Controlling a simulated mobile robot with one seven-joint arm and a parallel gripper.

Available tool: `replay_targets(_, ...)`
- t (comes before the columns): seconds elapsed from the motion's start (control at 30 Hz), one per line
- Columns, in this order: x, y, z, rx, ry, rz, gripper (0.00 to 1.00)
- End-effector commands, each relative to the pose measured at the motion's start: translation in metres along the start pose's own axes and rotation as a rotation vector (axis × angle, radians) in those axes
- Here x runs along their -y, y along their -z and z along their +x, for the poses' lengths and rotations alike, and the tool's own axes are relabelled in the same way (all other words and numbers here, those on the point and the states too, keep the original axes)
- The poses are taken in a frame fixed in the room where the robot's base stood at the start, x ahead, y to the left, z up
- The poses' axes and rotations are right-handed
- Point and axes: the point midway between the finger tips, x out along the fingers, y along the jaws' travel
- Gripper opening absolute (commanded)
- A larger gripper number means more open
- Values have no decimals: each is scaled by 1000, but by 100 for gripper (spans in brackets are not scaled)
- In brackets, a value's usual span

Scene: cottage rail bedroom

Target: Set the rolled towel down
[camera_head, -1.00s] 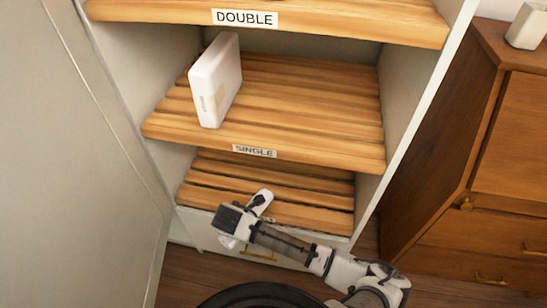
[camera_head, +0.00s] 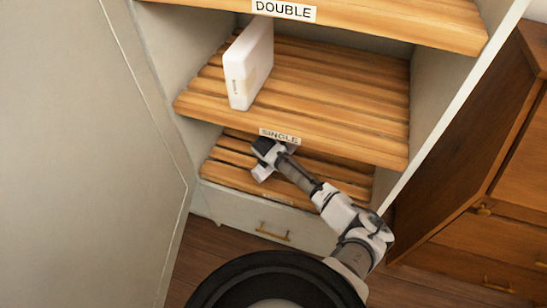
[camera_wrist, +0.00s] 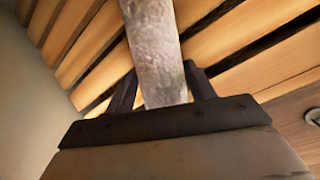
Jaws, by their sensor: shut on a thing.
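The rolled towel (camera_wrist: 155,45) is a pale grey-white, mottled roll. In the wrist view it runs upward from between the two dark fingers of my gripper (camera_wrist: 163,88). In the head view my gripper (camera_head: 267,152) is at the lowest slatted shelf (camera_head: 228,172), just below the SINGLE label (camera_head: 279,136). A white end of the towel (camera_head: 263,173) shows below my gripper there. My gripper is shut on the towel. The slats lie behind the towel in the wrist view; I cannot tell whether it touches them.
A white boxy package (camera_head: 249,64) stands upright on the middle shelf (camera_head: 340,100). The DOUBLE shelf (camera_head: 400,18) is above. A drawer (camera_head: 272,218) is below, a pale door (camera_head: 75,150) at left, and a brown dresser (camera_head: 510,180) at right. Slats near my gripper look bare.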

Motion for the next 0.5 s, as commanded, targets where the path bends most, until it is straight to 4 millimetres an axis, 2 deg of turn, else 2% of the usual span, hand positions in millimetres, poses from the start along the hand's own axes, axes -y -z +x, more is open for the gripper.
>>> replay_targets(0.1, -9, -14, 6, 2, 1, 1, 29)
replay_targets(0.23, -4, -7, 18, 1, 1, 1, 29)
replay_targets(0.5, -3, -6, 20, 2, 0, 1, 29)
